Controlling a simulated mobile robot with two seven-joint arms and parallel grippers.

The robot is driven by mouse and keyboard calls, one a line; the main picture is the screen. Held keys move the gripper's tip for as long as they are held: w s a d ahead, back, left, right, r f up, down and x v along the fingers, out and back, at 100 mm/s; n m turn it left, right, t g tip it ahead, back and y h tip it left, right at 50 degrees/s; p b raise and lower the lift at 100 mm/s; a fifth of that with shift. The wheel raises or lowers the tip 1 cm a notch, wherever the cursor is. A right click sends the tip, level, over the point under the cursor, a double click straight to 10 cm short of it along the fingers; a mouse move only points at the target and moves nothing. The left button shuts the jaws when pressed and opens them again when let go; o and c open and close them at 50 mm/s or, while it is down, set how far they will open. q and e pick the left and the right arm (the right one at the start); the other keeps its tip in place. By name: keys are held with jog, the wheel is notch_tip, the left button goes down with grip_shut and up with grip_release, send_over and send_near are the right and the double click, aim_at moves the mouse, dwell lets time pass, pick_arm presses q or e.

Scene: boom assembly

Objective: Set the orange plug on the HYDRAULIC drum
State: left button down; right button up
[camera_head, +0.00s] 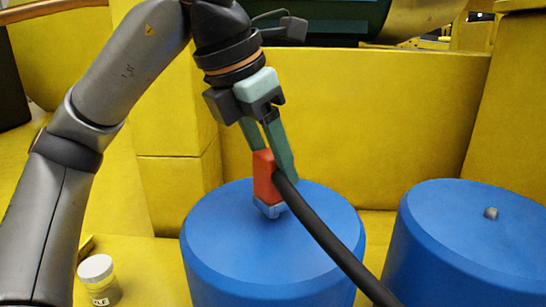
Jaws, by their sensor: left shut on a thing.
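The orange plug (263,176) is held upright in my left gripper (267,160), which is shut on it. A thick black cable (325,238) runs from the plug down to the lower right. The plug is right over the grey fitting (270,209) on top of the nearer blue drum (225,230); it looks to be touching the fitting, but I cannot tell if it is seated. A second blue drum (460,240) stands at the right with a small bare grey fitting (491,213) on top. No HYDRAULIC label is readable on either drum. My right gripper is not in view.
A small jar with a white lid (96,268) stands at the lower left. Yellow walls (370,110) rise close behind the drums.

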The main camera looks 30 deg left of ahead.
pick_arm(q)
jog(key=shift+f+b, duration=0.7)
jog(key=shift+f, duration=0.15)
dwell(0.6)
jog(key=shift+c, duration=1)
grip_release()
jog(key=p+v, duration=0.4)
jog(key=v, duration=0.8)
jog(key=shift+r, duration=0.3)
jog(key=shift+a, duration=0.1)
